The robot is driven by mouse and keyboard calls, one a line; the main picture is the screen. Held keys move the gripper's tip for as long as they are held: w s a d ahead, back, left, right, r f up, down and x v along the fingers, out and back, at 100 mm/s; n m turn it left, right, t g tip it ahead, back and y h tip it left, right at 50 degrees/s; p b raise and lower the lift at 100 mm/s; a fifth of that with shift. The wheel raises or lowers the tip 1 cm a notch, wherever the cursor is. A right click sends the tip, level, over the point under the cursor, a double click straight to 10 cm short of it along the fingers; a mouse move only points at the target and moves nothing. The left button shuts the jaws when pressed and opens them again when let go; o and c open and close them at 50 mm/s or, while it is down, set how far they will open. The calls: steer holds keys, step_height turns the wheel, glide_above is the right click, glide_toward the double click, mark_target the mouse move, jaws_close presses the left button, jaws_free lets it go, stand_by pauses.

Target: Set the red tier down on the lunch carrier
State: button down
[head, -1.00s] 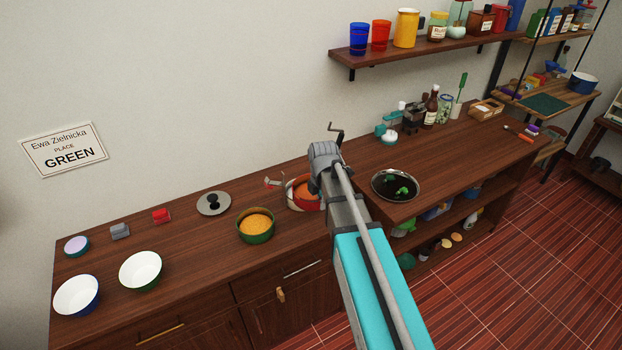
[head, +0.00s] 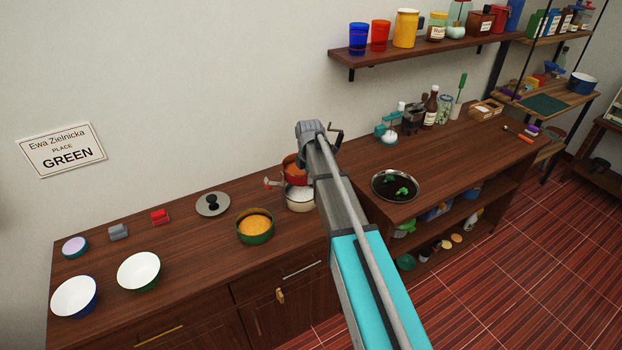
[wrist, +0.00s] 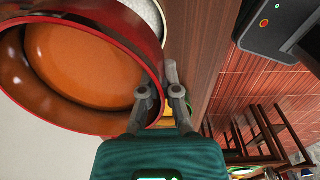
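The red tier (head: 296,181), with orange food inside, is held up at the arm's end in the head view. In the wrist view the red tier (wrist: 112,22) fills the upper left. My gripper (wrist: 161,95) has its two fingers on either side of the red rim, pinching it. Its tips are hidden behind my arm in the head view. A white tier of the lunch carrier (head: 299,205) stands on the counter just below the red tier, with pale contents. I cannot tell whether the two touch. A small red-tipped latch (head: 270,183) sticks out at their left.
A green tier (head: 254,236) with orange food stands left of the carrier. A dark pan (head: 395,186) is on the higher counter at right.

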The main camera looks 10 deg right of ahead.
steer(key=shift+f, duration=0.15)
steer(key=shift+f+b, duration=2.75)
steer(key=shift+b, duration=0.1)
steer(key=shift+s, duration=0.15)
steer(key=shift+f+b, duration=0.6)
steer(key=c, duration=1.1)
jaws_free()
steer(key=shift+r, duration=0.2)
